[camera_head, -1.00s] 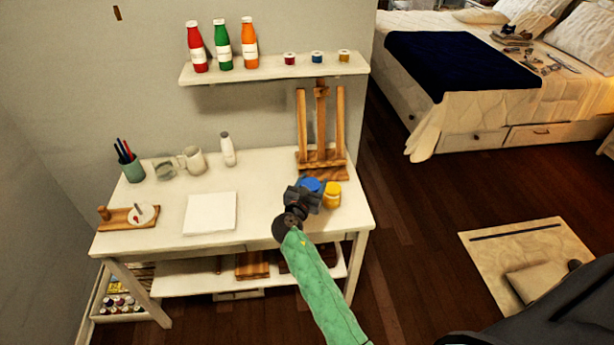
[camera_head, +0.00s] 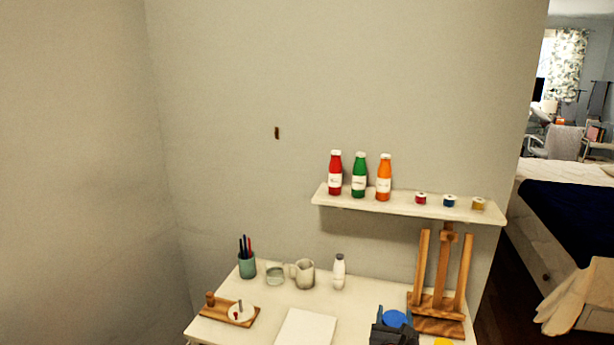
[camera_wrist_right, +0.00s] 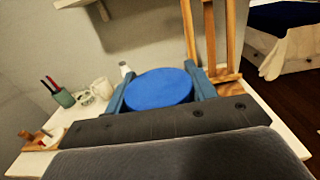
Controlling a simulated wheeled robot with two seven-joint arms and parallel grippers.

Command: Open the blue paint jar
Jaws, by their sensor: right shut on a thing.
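The blue paint jar (camera_head: 395,319) is at the bottom of the head view, near the front of the easel on the white desk. Only its round blue lid shows clearly. My right gripper (camera_head: 394,326) is at the jar. In the right wrist view the blue lid (camera_wrist_right: 159,88) sits between the two fingers of the right gripper (camera_wrist_right: 160,90), which are shut on its sides. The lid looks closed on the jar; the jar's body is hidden. My left gripper is not in view.
A yellow jar (camera_head: 443,342) is just right of the blue one, cut by the frame edge. The wooden easel (camera_head: 440,285) stands close behind. A white bottle (camera_head: 339,272), mugs and a pen cup (camera_head: 247,265) are left. A wall shelf (camera_head: 400,204) holds bottles and small jars.

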